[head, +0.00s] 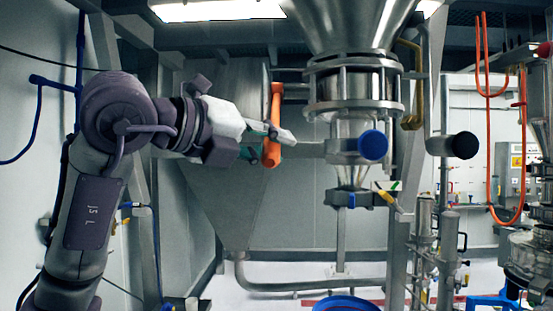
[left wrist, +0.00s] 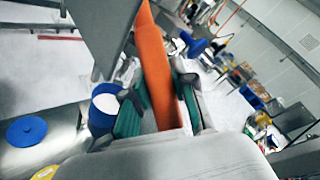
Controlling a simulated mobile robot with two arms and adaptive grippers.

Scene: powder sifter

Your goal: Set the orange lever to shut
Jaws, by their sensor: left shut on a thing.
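The orange lever (head: 275,105) stands nearly upright in the head view, left of the metal sifter column. Its lower part is at my left gripper (head: 268,141), which comes in from the left. In the left wrist view the orange lever (left wrist: 152,50) runs down between the two green finger pads of my left gripper (left wrist: 158,88). The fingers are shut on it. The lever's lower end shows just below the fingers in the head view. My right gripper is in neither view.
The metal sifter (head: 354,85) with its funnel hangs right of the lever. A blue round knob (head: 373,145) and a black one (head: 457,145) stick out to the right. A large grey hopper (head: 222,190) lies behind my left gripper. A blue round lid (head: 345,303) is low down.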

